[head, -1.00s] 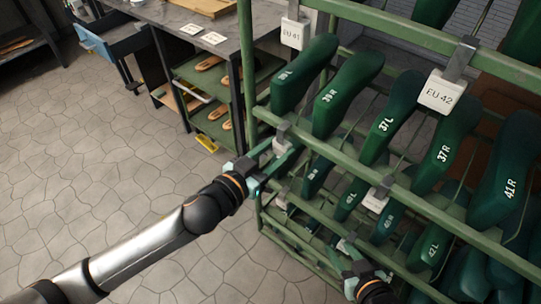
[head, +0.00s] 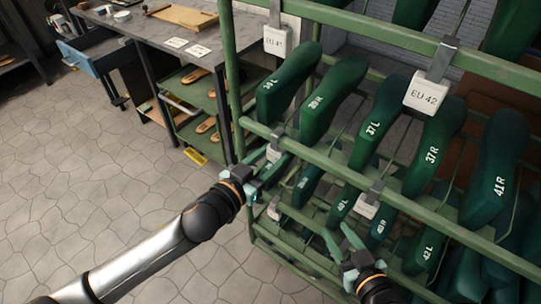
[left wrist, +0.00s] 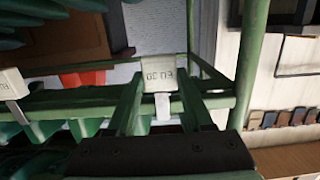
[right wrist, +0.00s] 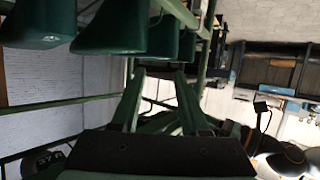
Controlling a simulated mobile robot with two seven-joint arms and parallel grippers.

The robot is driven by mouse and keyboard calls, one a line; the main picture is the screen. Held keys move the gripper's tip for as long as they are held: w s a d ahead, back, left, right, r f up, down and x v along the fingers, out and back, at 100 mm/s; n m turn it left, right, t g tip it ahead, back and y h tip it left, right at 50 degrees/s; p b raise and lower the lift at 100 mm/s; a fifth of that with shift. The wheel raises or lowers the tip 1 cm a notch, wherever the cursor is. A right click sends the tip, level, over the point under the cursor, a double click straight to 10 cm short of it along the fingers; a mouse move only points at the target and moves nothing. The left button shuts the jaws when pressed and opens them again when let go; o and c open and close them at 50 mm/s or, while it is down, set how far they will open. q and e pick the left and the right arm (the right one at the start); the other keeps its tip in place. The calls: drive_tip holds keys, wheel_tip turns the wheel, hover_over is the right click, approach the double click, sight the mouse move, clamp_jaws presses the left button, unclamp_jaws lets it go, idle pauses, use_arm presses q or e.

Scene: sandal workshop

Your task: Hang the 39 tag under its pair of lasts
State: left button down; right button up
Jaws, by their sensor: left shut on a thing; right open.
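The dark green lasts marked 39 L (head: 285,85) and 39 R (head: 324,88) stand side by side at the rack's left end. A white tag with a grey clip (head: 273,154) is at the middle rail below them. My left gripper (head: 264,166) is shut on this tag. In the left wrist view the tag (left wrist: 158,78) sits between the fingers, its print upside down and hard to read. Whether the clip is fully seated on the rail is unclear. My right gripper (head: 345,245) is open and empty before the lower rack; its fingers also show in the right wrist view (right wrist: 157,78).
The EU 41 tag (head: 277,41) and EU 42 tag (head: 420,94) hang on the upper rail. Another tag (head: 366,208) hangs on the middle rail, below the 37 lasts. A workbench (head: 130,30) stands behind left. Floor at left is clear.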

drive_tip(key=shift+r, duration=0.15)
use_arm(q)
drive_tip(key=c, duration=0.8)
unclamp_jaws()
drive_tip(key=o, duration=0.6)
use_arm(e)
drive_tip(key=shift+f, duration=0.25)
drive_tip(key=shift+s+f, duration=0.1)
use_arm(q)
drive_tip(key=p+v, duration=0.1)
drive_tip(key=v, duration=0.3)
drive_tip(key=shift+s+a, duration=0.2)
drive_tip(key=shift+s, duration=0.05)
drive_tip(key=shift+v, duration=3.9)
use_arm(e)
drive_tip(key=s+f+g, duration=0.3)
drive_tip(key=s+f, duration=0.1)
drive_tip(key=f, duration=0.2)
drive_tip(key=shift+s+f+m+h, duration=0.2)
drive_tip(key=shift+m+h, duration=0.1)
drive_tip(key=shift+m, duration=0.1)
